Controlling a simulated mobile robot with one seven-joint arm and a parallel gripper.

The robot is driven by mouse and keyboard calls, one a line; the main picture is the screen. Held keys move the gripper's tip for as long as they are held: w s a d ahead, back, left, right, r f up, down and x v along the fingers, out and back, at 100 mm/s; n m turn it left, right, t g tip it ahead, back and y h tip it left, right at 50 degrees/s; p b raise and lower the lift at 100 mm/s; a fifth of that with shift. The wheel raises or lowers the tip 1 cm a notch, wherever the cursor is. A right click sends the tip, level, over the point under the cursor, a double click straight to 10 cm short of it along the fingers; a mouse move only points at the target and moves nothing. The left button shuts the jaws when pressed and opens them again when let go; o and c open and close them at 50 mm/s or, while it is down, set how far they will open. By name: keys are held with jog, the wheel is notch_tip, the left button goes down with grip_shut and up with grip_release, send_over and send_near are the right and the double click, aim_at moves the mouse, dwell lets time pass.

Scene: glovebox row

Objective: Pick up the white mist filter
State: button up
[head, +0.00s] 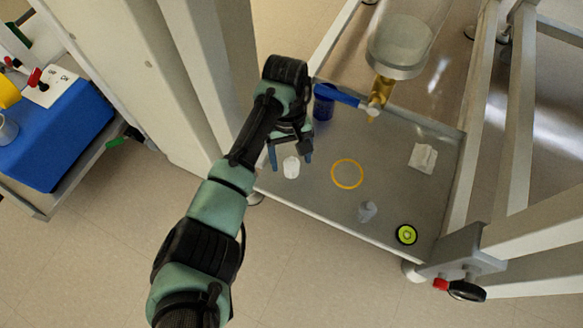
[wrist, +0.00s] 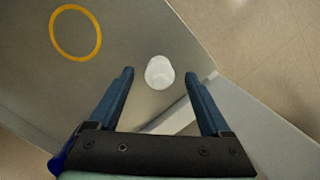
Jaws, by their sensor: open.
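The white mist filter (head: 291,167) is a small, pale, rounded piece on the grey metal shelf (head: 318,193), near its left front edge. In the wrist view the white filter (wrist: 159,72) lies a little beyond the fingertips, roughly midway between them. My gripper (head: 290,156) is open and empty, with its two blue fingers pointing down toward the shelf. In the wrist view my gripper (wrist: 161,74) shows a finger on each side of the filter's line, apart from it. I cannot tell how high the fingertips are above the shelf.
A yellow ring (head: 347,174), a translucent grey piece (head: 367,211), a yellow-green disc (head: 406,234) and a crumpled white cloth (head: 423,158) lie to the right. A dark blue cup (head: 323,103) stands behind, near a brass valve (head: 380,92) under a clear vessel (head: 400,42). Frame posts flank the shelf.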

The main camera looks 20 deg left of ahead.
grip_shut()
dwell(0.5)
jog(key=shift+r, duration=0.1)
